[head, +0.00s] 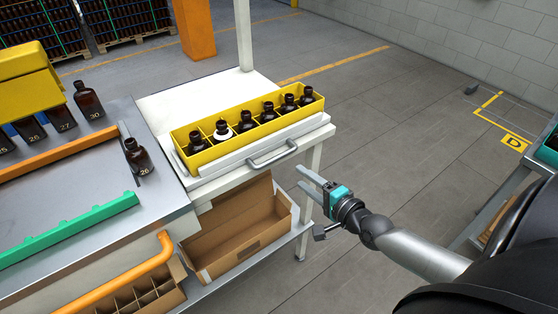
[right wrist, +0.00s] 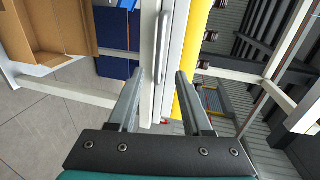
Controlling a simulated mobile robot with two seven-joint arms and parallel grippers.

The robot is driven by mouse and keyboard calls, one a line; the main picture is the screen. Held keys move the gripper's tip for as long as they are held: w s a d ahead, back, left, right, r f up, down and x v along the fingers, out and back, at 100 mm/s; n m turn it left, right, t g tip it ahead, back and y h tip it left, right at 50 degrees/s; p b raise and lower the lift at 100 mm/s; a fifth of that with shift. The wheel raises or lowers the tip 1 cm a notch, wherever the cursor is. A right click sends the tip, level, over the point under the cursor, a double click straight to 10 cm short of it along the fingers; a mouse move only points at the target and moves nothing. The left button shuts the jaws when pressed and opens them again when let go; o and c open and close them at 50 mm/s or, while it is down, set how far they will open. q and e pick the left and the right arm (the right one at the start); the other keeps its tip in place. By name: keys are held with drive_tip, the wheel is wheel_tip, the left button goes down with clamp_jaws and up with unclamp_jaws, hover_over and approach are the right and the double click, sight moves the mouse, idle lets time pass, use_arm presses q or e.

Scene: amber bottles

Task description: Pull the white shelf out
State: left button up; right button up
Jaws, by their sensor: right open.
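The white shelf (head: 183,177) is at the middle of the head view, with a grey bar handle (head: 272,154) on its front edge. A yellow divided crate (head: 215,151) with several dark bottles stands on it. My right gripper (head: 310,181) is open and empty, in front of the shelf and to the right of the handle. In the right wrist view, the handle (right wrist: 163,45) and the shelf's front edge lie beyond and between the open fingers (right wrist: 157,98). I cannot see contact with the handle. My left gripper is not in view.
An open cardboard box (head: 240,228) sits on a lower level under the shelf. A metal table (head: 75,200) with a green rail, an orange rail and loose bottles is at the left. The floor (head: 370,120) right of the shelf is clear.

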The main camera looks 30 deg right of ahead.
drive_tip(key=b+x, duration=0.2)
drive_tip(key=x, duration=0.9)
drive_tip(key=shift+w, duration=0.15)
clamp_jaws()
idle(1.3)
